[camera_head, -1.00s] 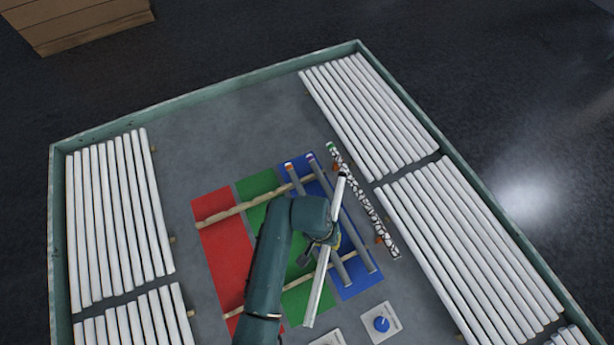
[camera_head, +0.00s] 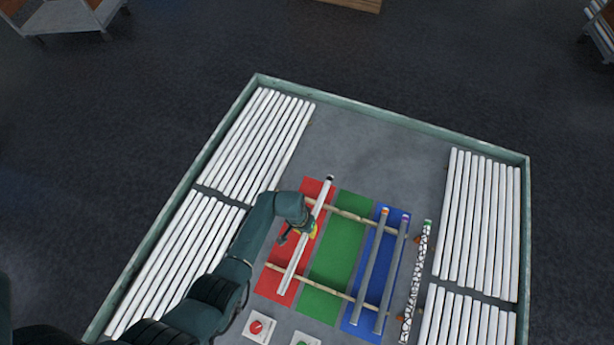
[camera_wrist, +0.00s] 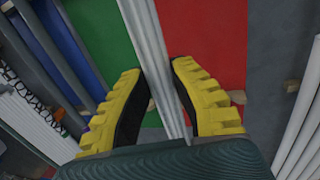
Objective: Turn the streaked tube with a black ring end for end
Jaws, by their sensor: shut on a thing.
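A pale, streaked tube (camera_head: 292,265) with a black ring at its far end (camera_head: 329,179) is held by my gripper (camera_head: 304,229) over the red strip (camera_head: 318,190). The tube slants from lower left to upper right across the wooden rails. I cannot tell whether it touches them. In the wrist view the yellow-edged fingers of my gripper (camera_wrist: 158,72) are shut on the tube (camera_wrist: 150,35), one on each side, with red and green strips below. Neither tube end shows clearly in the wrist view.
Two grey tubes (camera_head: 370,268) with orange and purple ends lie on the rails over the blue strip (camera_head: 352,322). A black-and-white patterned tube (camera_head: 415,290) lies right of it. The green strip (camera_head: 342,235) is bare. White tubes (camera_head: 245,150) line both sides. A red button (camera_head: 257,327) is in front.

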